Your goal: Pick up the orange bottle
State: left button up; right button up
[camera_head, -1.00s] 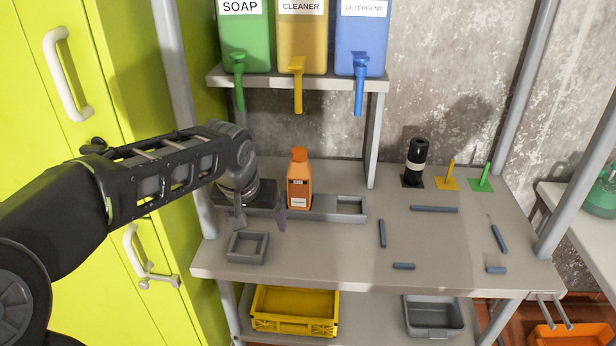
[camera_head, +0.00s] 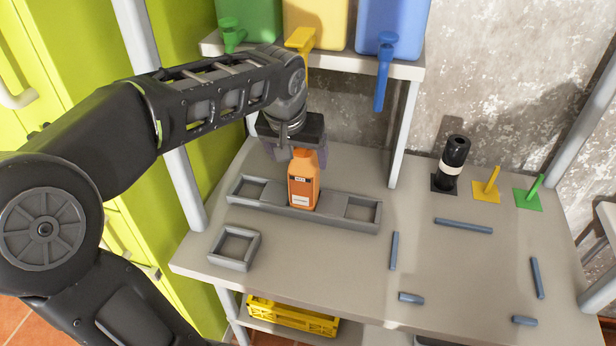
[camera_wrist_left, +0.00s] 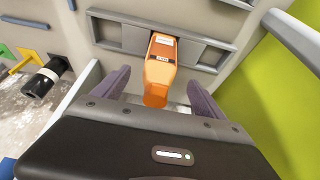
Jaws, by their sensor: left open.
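The orange bottle (camera_head: 303,184) stands upright in the middle of a long grey holder (camera_head: 270,205) on the workbench, with a label on its front. My left gripper (camera_head: 308,155) is open, just above and behind the bottle's top in the head view. In the left wrist view the bottle (camera_wrist_left: 160,68) lies between the two open purple-grey fingers (camera_wrist_left: 160,92), with its cap end towards the gripper. I see a gap on both sides, and no finger is closed on it. The right gripper is not in view.
A small square grey frame (camera_head: 234,248) sits left of the holder. A black cylinder (camera_head: 453,163) and yellow (camera_head: 487,187) and green (camera_head: 530,193) pegs stand at the back right. A shelf with dispensers (camera_head: 318,25) overhangs behind. Several short blue-grey bars lie on the right.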

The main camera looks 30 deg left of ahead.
aim_at(301, 166)
pick_arm(q)
jog(key=shift+x, duration=1.35)
jog(key=x, duration=0.5)
jog(key=shift+a+f+p, duration=0.1)
jog(key=shift+p, duration=0.2)
jog(key=shift+c, duration=0.2)
grip_shut()
